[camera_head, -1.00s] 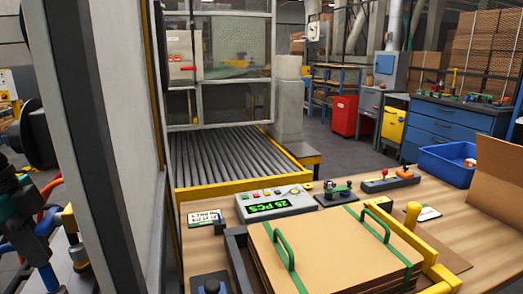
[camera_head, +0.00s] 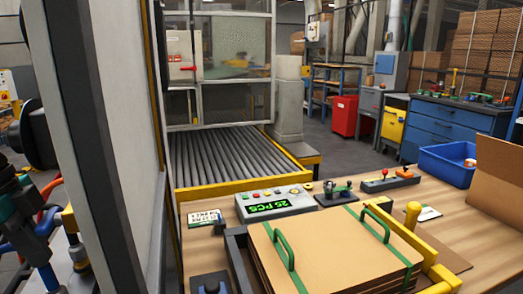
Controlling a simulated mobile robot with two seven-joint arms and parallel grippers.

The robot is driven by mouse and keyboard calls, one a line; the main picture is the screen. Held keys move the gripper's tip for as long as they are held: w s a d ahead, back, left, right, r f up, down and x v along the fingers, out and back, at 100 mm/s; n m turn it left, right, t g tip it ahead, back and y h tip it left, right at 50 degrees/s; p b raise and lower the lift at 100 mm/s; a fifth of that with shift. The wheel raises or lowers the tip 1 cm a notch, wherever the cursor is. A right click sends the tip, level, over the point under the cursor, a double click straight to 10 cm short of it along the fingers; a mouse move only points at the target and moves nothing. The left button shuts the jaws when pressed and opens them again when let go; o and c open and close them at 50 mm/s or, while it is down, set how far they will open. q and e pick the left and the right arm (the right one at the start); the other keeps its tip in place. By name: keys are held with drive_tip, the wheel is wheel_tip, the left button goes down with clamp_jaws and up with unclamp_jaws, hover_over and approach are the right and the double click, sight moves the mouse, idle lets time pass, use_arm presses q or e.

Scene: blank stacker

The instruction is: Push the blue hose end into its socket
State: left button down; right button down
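At the left edge, the dark lower end of my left arm with its gripper (camera_head: 36,218) comes in, partly cut off by the frame. Its fingers are small and dark, and I cannot tell whether they are open or shut. A blue hose (camera_head: 19,244) runs close below it, and a blue upright piece (camera_head: 47,278) stands lower down. A red hose (camera_head: 50,213) curves behind the gripper. I cannot make out the blue hose's end or its socket, or whether the gripper touches the hose. My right gripper is not in view.
A tall grey panel (camera_head: 120,150) stands just right of the hoses. Beyond it are a roller conveyor (camera_head: 225,158), a control box (camera_head: 273,203) and a cardboard stack (camera_head: 335,255) on a wooden table (camera_head: 480,225). A blue bin (camera_head: 447,166) stands at the right.

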use_arm(q)
drive_tip(key=shift+f, duration=0.1)
idle(0.5)
wheel_tip(320, 180, up, 7)
drive_tip(key=p, duration=0.4)
idle(0.3)
